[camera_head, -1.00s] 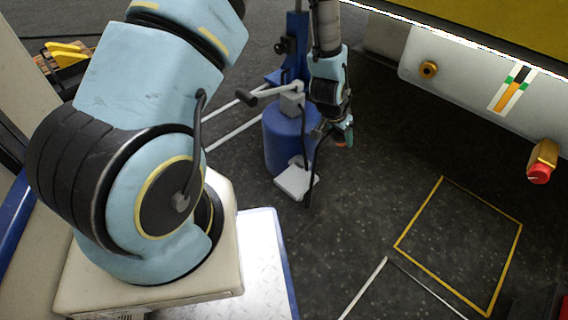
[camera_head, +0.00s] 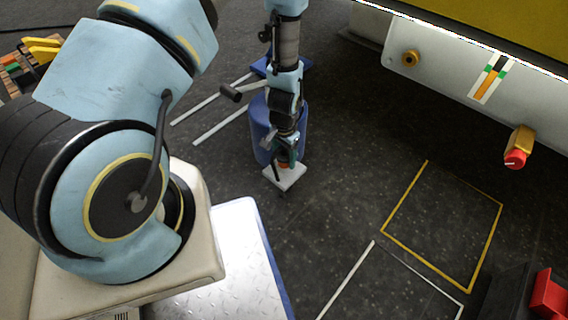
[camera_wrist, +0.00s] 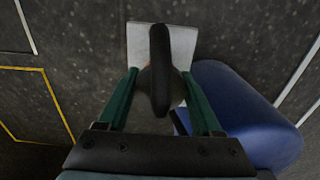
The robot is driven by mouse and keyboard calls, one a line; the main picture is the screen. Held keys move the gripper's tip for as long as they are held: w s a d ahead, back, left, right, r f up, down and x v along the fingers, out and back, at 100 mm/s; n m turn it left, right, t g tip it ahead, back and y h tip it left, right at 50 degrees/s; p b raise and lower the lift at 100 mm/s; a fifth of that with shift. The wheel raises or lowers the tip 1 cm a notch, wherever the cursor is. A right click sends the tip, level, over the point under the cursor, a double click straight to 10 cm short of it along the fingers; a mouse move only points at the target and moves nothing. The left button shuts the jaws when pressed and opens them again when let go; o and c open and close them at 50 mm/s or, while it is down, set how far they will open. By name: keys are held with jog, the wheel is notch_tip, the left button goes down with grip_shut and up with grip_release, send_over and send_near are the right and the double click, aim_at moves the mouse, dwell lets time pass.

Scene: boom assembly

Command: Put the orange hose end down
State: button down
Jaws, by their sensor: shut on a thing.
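My gripper (camera_head: 284,157) hangs at the end of my arm in the head view, in front of the blue cylinder (camera_head: 259,135) and over a pale plate (camera_head: 288,181) at floor level. A small orange patch of the hose end (camera_head: 283,164) shows between its jaws. In the wrist view, my gripper's green fingers (camera_wrist: 160,78) are shut on the hose end, whose black hose part (camera_wrist: 159,55) points at the camera and hides most of the grip. The pale plate also shows behind it there (camera_wrist: 180,45). I cannot tell whether the hose end touches the plate.
The blue cylinder stands close beside the fingers in the wrist view (camera_wrist: 240,115). A yellow floor outline (camera_head: 428,252) lies to the right, with clear dark floor between. A grey panel with a red knob (camera_head: 515,159) is at upper right.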

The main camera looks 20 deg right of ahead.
aim_at(284, 162)
notch_tip(284, 162, down, 3)
jog(key=shift+f+b, duration=0.1)
jog(key=shift+b, duration=0.3)
jog(key=shift+c, duration=0.3)
grip_release()
notch_tip(284, 162, up, 12)
jog(key=p, duration=0.4)
